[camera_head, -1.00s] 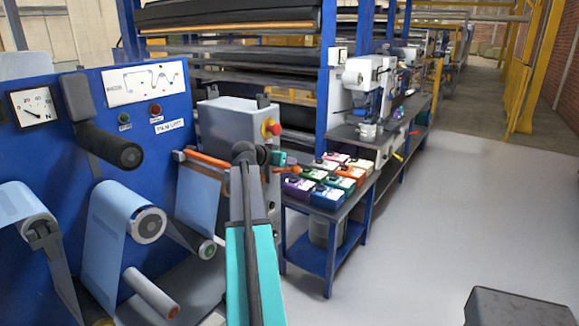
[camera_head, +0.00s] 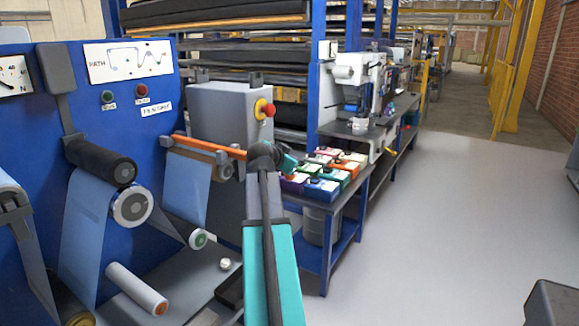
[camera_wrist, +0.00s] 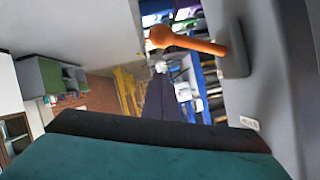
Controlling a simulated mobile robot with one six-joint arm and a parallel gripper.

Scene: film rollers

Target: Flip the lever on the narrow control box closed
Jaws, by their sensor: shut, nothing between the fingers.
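The narrow control box is a tall grey cabinet (camera_head: 228,112) in the head view, with a red mushroom button on a yellow collar (camera_head: 264,109). In the wrist view its lever (camera_wrist: 195,44) is orange with a round knob, sticking out leftward from a grey mount on the box face (camera_wrist: 270,80). In the head view my arm hides the lever. My gripper (camera_wrist: 160,82) shows as dark shut fingers in the wrist view, empty, with the tips just below the knob in the picture. A gap shows between them. In the head view the gripper is mostly hidden behind my wrist.
A blue panel with film rollers (camera_head: 108,170) stands left of the box, with an orange bar (camera_head: 208,146) reaching toward it. A blue bench (camera_head: 340,212) with several coloured boxes stands to the right. Open grey floor (camera_head: 450,200) lies beyond it.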

